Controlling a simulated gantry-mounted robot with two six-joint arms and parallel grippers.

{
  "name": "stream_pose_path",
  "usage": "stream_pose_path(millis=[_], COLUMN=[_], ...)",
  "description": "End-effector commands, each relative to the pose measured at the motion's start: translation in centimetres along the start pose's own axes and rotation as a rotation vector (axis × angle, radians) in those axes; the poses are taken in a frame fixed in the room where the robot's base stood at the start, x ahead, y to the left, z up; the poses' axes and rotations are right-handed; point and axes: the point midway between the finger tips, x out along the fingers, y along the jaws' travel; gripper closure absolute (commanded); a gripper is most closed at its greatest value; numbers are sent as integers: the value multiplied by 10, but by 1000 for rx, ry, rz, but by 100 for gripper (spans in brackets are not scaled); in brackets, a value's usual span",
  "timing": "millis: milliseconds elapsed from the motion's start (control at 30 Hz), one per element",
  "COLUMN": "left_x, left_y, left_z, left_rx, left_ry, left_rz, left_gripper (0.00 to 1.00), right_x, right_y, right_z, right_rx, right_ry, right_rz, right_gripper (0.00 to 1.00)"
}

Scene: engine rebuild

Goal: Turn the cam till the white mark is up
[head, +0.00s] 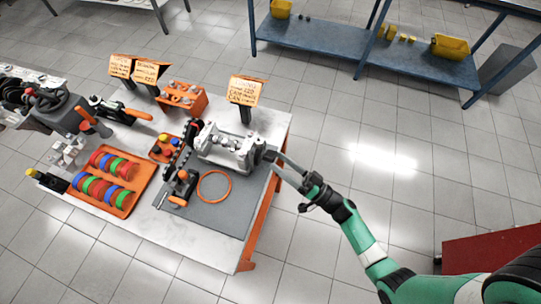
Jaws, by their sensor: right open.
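The pale grey engine block (222,150) stands on the grey mat (222,207) near the right side of the workbench. The cam sits at this block's right end, but it is too small to make out clearly. I cannot tell where the white mark is. My right gripper (274,163) is at the right end of the block, with its fingers pointing left towards it. It is open, and I cannot tell whether a finger touches the cam. My left gripper is not in view.
An orange ring (214,200) lies on the mat in front of the block. An orange-handled tool (180,190) stands left of it. An orange tray (78,190) of coloured rings lies further left. Orange signs (244,91) stand behind.

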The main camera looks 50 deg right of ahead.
Motion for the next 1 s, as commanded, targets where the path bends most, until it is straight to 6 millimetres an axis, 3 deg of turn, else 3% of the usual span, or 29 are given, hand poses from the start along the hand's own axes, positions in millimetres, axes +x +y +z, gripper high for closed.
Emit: stream_pose_path(millis=[200, 567, 900, 1000], left_x=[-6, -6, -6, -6], left_y=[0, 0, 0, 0], left_z=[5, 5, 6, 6], left_rx=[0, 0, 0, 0], left_ry=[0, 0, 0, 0], left_rz=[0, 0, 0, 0], left_gripper=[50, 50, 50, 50], right_x=[35, 42, 42, 42], right_y=[0, 0, 0, 0], right_z=[1, 0, 0, 0], right_rx=[-1, -1, -1, -2], right_ry=[-1, 1, 1, 1], right_rz=[-2, 1, 1, 0], right_gripper=[0, 2, 62, 62])
